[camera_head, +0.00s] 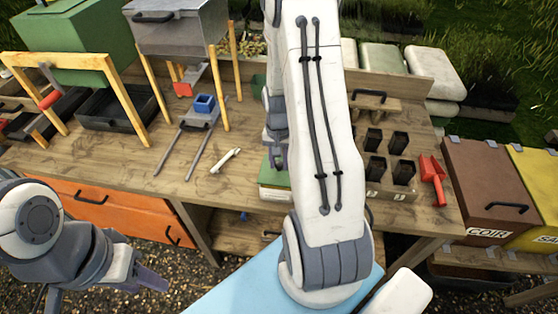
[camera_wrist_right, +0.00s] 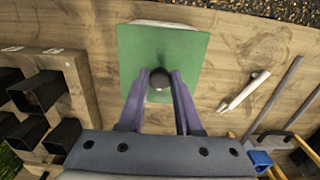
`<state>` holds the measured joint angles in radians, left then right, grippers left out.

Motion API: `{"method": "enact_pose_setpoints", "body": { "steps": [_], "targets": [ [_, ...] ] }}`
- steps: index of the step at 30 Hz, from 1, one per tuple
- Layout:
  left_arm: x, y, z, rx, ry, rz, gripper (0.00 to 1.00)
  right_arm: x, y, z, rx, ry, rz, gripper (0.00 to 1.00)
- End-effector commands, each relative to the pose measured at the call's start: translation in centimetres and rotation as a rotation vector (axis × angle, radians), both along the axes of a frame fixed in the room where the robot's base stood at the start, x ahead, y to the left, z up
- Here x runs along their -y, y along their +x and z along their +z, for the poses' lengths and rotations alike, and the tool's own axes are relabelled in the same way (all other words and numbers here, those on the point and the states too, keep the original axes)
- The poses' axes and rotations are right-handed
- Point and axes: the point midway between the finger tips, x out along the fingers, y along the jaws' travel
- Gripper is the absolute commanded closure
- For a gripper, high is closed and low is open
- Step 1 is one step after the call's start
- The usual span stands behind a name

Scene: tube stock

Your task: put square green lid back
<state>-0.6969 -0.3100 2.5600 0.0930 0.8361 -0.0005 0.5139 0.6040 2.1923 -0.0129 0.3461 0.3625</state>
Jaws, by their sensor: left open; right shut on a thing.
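The square green lid (camera_wrist_right: 195,55) fills the upper middle of the right wrist view, with a dark round knob (camera_wrist_right: 160,78) between the fingers. My right gripper (camera_wrist_right: 159,82) is shut on that knob. A pale edge of a container (camera_wrist_right: 165,24) shows under the lid's far side. In the head view a green strip of the lid (camera_head: 272,180) shows over a pale container (camera_head: 275,194), partly hidden by my right arm. I cannot tell whether the lid touches it. My left gripper (camera_head: 148,279) is open and empty, low at the left, off the bench.
Bare bench lies between.

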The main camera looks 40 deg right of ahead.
Motion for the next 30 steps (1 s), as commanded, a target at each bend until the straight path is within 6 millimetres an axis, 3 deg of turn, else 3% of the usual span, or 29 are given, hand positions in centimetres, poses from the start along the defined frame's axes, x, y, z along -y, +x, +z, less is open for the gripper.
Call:
{"method": "enact_pose_setpoints", "body": {
  "steps": [11,12,14,15,24,29,30],
  "targets": [
    [0.0,0.0,-0.7,0.0,0.0,0.002,0.53,0.0,0.0,-1.0,0.0,0.0,0.0,1.0],
    [0.0,0.0,-0.7,0.0,0.0,0.002,0.53,0.0,0.0,-1.0,0.0,0.0,0.0,0.63],
    [0.0,0.0,-0.7,0.0,0.0,0.002,0.53,0.0,0.0,-1.0,0.0,0.0,0.0,0.4],
    [0.0,0.0,-0.7,0.0,0.0,0.002,0.53,0.0,0.0,-1.0,0.0,0.0,0.0,0.37],
    [0.0,0.0,-0.6,0.0,0.0,0.001,0.53,0.0,0.0,-0.8,0.0,0.0,0.0,0.37],
    [0.0,0.0,0.8,0.0,0.0,0.0,0.53,0.0,0.0,1.0,0.001,-0.001,0.0,0.37],
    [0.0,0.0,-0.1,0.001,-0.001,0.0,0.53,0.1,0.1,1.0,0.004,-0.002,0.0,0.37]
  ]
}}
